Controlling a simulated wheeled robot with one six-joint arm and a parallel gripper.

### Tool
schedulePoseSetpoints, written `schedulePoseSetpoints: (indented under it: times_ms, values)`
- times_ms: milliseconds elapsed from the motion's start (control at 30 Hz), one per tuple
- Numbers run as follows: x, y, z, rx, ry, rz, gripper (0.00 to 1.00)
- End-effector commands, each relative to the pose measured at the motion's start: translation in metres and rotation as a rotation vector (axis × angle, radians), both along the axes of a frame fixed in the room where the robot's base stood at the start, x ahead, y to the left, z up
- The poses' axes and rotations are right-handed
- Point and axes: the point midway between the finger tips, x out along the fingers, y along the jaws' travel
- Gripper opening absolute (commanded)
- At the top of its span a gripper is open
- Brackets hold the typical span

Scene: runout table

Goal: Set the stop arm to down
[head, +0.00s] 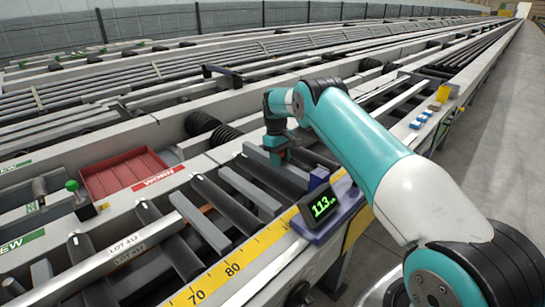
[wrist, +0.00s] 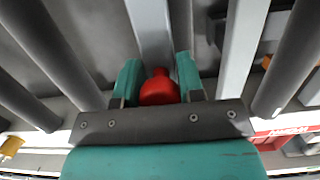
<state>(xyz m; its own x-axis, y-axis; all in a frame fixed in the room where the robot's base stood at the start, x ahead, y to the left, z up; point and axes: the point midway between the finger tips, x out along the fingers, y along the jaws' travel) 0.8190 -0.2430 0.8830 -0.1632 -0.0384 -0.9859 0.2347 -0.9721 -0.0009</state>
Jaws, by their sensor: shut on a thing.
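In the wrist view my gripper (wrist: 158,78) has its two teal fingers closed on either side of a red knob (wrist: 160,90). A pale grey bar (wrist: 150,25) runs away behind the knob, between dark rollers. I cannot tell whether this bar belongs to the stop arm. The fingers mostly hide the knob there. Whether the stop arm is up or down cannot be told.
A black display reading 113 (head: 320,205) stands on a blue block at the front rail, beside a yellow scale (head: 235,265). A red tray (head: 125,172) and a green-knobbed lever (head: 73,187) are at left. The aisle (head: 490,130) at right is clear.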

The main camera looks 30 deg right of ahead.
Motion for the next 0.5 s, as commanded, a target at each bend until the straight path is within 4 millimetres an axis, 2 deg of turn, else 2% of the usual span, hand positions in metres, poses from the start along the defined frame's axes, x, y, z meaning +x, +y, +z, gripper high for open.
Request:
schedulePoseSetpoints:
  times_ms: [167, 500]
  values:
    - [-0.0018, -0.0074, -0.0025, -0.007, 0.017, -0.011, 0.00]
    - [-0.0025, -0.0084, -0.0035, -0.007, 0.020, -0.010, 0.00]
